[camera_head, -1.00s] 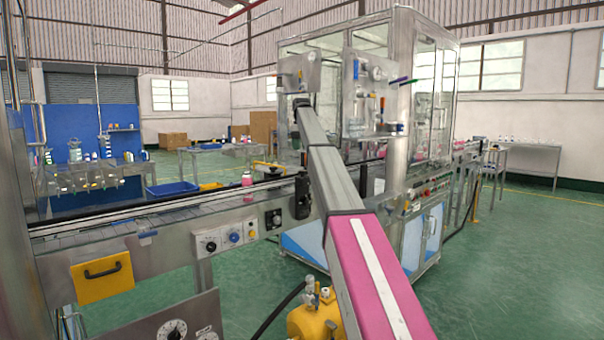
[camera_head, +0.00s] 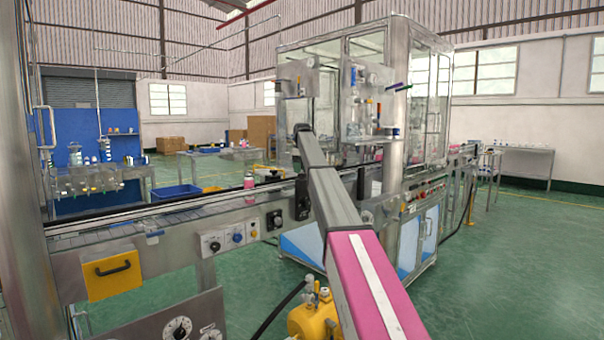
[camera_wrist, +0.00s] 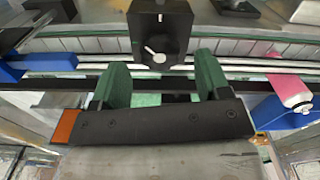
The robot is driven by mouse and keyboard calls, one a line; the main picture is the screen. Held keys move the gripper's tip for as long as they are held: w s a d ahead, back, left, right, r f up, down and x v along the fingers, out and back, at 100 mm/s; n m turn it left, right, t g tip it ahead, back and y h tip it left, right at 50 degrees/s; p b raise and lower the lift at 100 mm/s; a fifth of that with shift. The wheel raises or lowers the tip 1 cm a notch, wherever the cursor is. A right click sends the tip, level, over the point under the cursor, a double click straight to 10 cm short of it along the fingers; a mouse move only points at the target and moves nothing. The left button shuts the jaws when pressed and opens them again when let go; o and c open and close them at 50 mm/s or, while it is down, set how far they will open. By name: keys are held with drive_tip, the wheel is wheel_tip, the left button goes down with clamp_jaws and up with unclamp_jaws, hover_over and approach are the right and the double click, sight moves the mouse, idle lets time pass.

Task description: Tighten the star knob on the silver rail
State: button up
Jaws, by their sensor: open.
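In the wrist view, a black block (camera_wrist: 160,22) with a small pale-pointered knob (camera_wrist: 156,50) stands at the top centre, in front of the silver rail (camera_wrist: 90,62). I cannot make out a star shape on the knob. My gripper (camera_wrist: 162,72) is open and empty. Its two green fingers point toward the rail, one on each side below the block, apart from the knob. In the head view my pink-and-grey arm reaches over the conveyor line (camera_head: 190,212), and the gripper is hidden there.
A pink bottle (camera_head: 248,182) stands on the conveyor; a pink, white-capped one (camera_wrist: 290,92) shows at the right in the wrist view. Blue parts flank the rail at left (camera_wrist: 40,66) and right (camera_wrist: 278,116). The glazed machine (camera_head: 425,110) stands behind my arm.

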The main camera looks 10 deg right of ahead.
drive_tip(key=shift+f, duration=0.95)
drive_tip(key=c, duration=0.9)
drive_tip(key=shift+c, duration=0.2)
drive_tip(key=shift+m, duration=0.3)
drive_tip(key=m, duration=0.4)
drive_tip(key=shift+m, duration=2.3)
